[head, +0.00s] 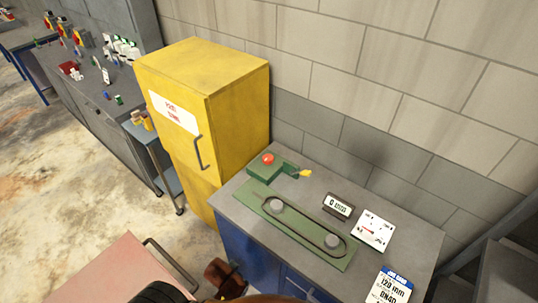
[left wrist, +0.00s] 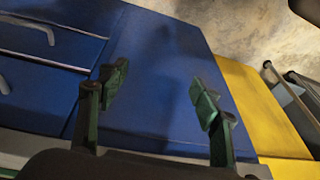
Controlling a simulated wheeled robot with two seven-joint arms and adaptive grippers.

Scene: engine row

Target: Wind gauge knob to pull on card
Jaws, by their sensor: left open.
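A green block with a round red knob (head: 268,158) sits at the back left of the grey bench. A yellow-tipped part (head: 305,173) sticks out on its right. A green plate (head: 270,222) carries two grey round pulleys with a dark belt around them. A small dark display (head: 338,206) stands behind it, its text too small to read surely. A white card with a red-marked dial (head: 374,230) lies to its right. A blue-and-white card (head: 390,287) near the front right shows large figures. My left gripper (left wrist: 160,85) is open and empty before blue cabinet panels.
The blue-fronted bench (head: 410,215) stands against a block wall. A tall yellow cabinet (head: 205,100) adjoins it on the left. Further left are a trolley (head: 150,150) and a cluttered grey workbench (head: 95,105). A pink surface (head: 115,275) is at the bottom left.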

